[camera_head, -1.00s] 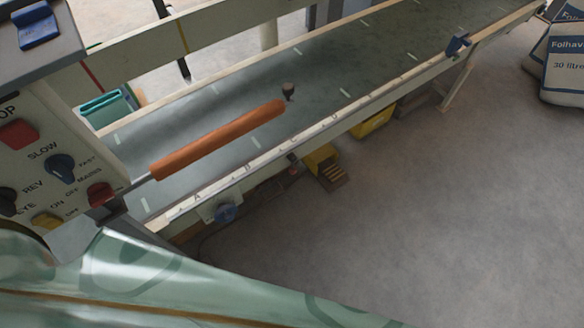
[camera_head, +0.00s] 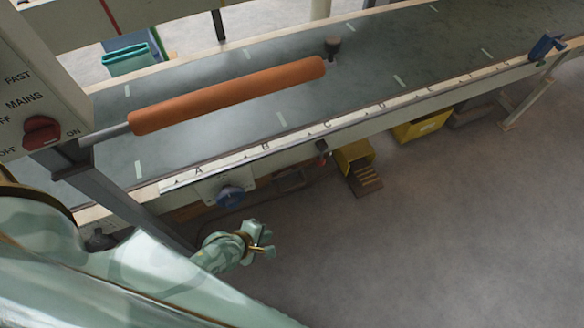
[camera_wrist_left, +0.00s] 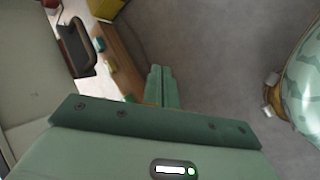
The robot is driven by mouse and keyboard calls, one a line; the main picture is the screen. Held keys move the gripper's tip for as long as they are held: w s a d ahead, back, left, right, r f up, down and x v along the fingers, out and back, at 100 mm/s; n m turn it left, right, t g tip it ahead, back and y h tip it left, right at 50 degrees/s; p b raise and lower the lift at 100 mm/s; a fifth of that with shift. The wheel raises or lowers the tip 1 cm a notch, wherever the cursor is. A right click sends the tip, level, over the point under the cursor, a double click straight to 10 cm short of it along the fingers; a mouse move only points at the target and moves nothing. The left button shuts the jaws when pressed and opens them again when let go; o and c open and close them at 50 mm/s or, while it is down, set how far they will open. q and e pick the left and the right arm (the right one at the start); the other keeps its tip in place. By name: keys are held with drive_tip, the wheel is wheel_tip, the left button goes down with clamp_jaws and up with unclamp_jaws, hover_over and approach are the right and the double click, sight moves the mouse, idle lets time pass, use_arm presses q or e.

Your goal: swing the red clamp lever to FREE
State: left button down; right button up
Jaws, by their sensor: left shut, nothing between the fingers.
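I cannot make out a red clamp lever with a FREE mark for certain in either view. A small dark reddish part (camera_head: 322,147) sits under the near edge of the conveyor in the head view, too small to identify. My left gripper (camera_head: 265,243) is below the conveyor's near side, in front of the blue knob, apart from both. In the left wrist view its green fingers (camera_wrist_left: 161,86) are shut together with nothing between them. My right gripper is not in view.
The conveyor belt (camera_head: 217,131) runs across, with an orange roller (camera_head: 230,94) over it. A blue knob (camera_head: 231,197) is on its near side. A control panel with a red mains switch (camera_head: 41,131) is at left. A yellow bin (camera_head: 421,126) is below. The floor at right is clear.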

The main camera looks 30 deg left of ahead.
sight(304, 181)
use_arm(q)
drive_tip(key=w+r+n+t+b, duration=0.1)
drive_tip(key=w+r+n+t, duration=0.3)
drive_tip(key=w+n, duration=0.9)
wheel_tip(304, 181, up, 3)
drive_tip(key=shift+w+f+n, duration=0.15)
drive_tip(key=shift+w+n, duration=0.25)
drive_tip(key=shift+n, duration=0.8)
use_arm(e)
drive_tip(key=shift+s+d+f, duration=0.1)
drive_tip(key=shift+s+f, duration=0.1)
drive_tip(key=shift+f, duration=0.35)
